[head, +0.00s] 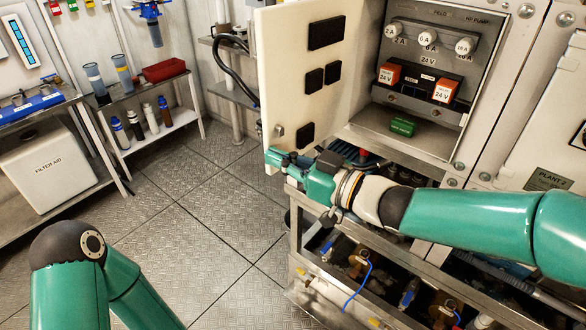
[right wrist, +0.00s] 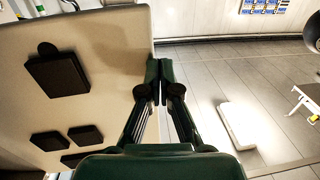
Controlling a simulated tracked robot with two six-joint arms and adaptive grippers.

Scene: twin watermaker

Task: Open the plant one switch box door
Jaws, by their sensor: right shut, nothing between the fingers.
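The switch box door (head: 285,65) is a cream panel standing wide open, swung out to the left of its box (head: 430,150). Dark pads show on its face. My right gripper (head: 270,155) is shut and empty at the lower part of the door, near its free edge. In the right wrist view the shut fingertips (right wrist: 160,75) are beside the edge of the door (right wrist: 110,40); I cannot tell whether they touch it. Inside the open box are several round fuses, orange 24 V blocks and a green block. My left gripper is out of view.
A second closed cabinet (head: 550,120) with a PLANT label stands at the right. A frame with pipes and valves (head: 370,275) is below the box. Shelves with bottles (head: 150,118) and a FILTER AID bin (head: 50,165) stand left. The floor between is clear.

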